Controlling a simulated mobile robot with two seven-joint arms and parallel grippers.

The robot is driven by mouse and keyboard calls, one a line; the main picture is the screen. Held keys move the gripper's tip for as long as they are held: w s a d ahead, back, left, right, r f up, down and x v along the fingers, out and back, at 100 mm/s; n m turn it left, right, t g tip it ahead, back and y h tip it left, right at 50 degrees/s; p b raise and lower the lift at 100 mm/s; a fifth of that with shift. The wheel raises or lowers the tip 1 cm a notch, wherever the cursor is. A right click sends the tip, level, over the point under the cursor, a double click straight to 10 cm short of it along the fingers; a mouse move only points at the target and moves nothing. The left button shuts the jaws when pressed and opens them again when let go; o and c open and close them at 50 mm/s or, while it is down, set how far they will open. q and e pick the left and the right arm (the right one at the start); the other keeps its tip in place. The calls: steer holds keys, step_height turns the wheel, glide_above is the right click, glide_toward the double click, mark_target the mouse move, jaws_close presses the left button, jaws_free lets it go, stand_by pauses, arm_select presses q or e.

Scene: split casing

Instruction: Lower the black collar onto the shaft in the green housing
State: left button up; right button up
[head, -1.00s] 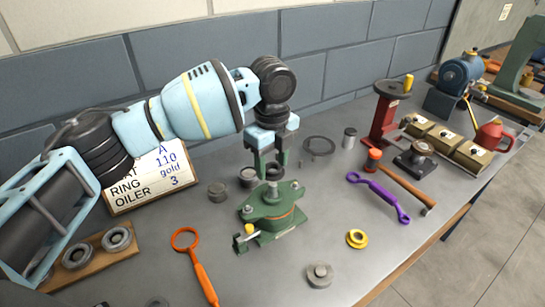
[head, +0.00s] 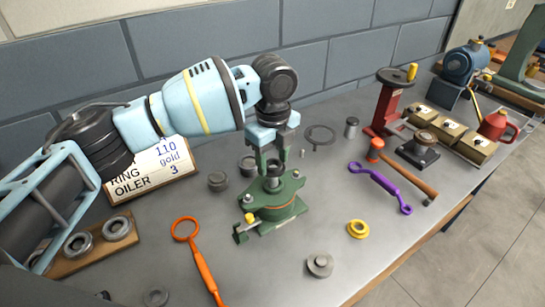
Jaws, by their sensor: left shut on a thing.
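The green housing (head: 275,212) stands upright on the bench in the middle of the view, with a yellow-knobbed clamp at its left. A short grey shaft stub (head: 272,185) shows at its top. My left gripper (head: 272,168) points down directly over the housing, shut on the black collar (head: 275,166). The collar sits between the fingertips, in line with the shaft and very close to its top. The fingers partly hide it, so I cannot tell whether it touches the shaft or is around it. My right gripper is not in view.
An orange ring wrench (head: 197,258) lies at front left, a yellow ring (head: 358,229) and a grey flanged disc (head: 320,264) at right. A purple wrench (head: 382,188) and a hammer (head: 408,178) lie further right. Bare bench lies between.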

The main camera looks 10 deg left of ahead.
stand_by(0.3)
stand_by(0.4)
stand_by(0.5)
arm_select(q)
steer(key=shift+f, duration=0.2)
steer(key=shift+f, duration=1.45)
steer(key=shift+f, duration=0.25)
stand_by(0.6)
steer(key=o, duration=1)
